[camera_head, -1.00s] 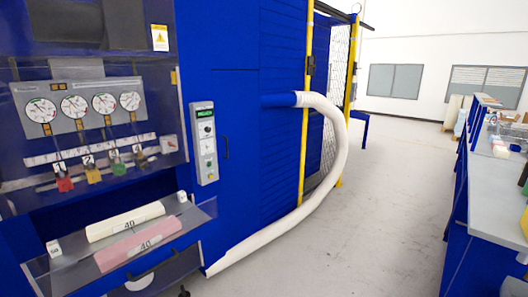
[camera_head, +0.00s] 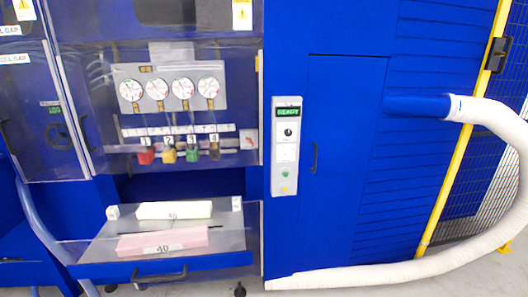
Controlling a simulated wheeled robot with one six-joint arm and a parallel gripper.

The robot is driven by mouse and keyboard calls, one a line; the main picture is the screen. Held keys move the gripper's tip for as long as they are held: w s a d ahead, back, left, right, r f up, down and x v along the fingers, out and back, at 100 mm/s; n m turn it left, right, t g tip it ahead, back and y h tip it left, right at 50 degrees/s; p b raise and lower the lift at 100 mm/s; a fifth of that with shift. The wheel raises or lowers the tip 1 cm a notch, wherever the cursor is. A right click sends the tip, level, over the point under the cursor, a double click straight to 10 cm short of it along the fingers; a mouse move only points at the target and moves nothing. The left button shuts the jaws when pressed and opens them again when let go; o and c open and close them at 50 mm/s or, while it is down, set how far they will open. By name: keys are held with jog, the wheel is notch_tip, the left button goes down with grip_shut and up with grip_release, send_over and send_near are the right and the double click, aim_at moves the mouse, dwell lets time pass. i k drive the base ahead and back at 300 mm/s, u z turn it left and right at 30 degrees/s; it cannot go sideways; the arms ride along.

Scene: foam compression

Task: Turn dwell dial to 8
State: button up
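The dwell dial is probably the small black knob (camera_head: 288,132) on the narrow grey control panel (camera_head: 286,160) on the front of the blue machine; its label and pointer setting are too small to read. A green lit display (camera_head: 289,113) above the knob reads READY. Below the knob are a white plate and small green and yellow buttons. My gripper is not in view.
Left of the panel, several round gauges (camera_head: 157,89) sit above coloured valve handles (camera_head: 169,155). A drawer (camera_head: 160,268) with white and pink foam blocks (camera_head: 163,241) sticks out below. A white hose (camera_head: 400,270) curves along the floor at right.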

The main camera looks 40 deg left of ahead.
aim_at(286, 153)
jog(key=u, duration=0.9)
jog(key=i, duration=1.05)
jog(key=u, duration=1.35)
jog(key=i, duration=0.45)
jog(key=u, duration=0.3)
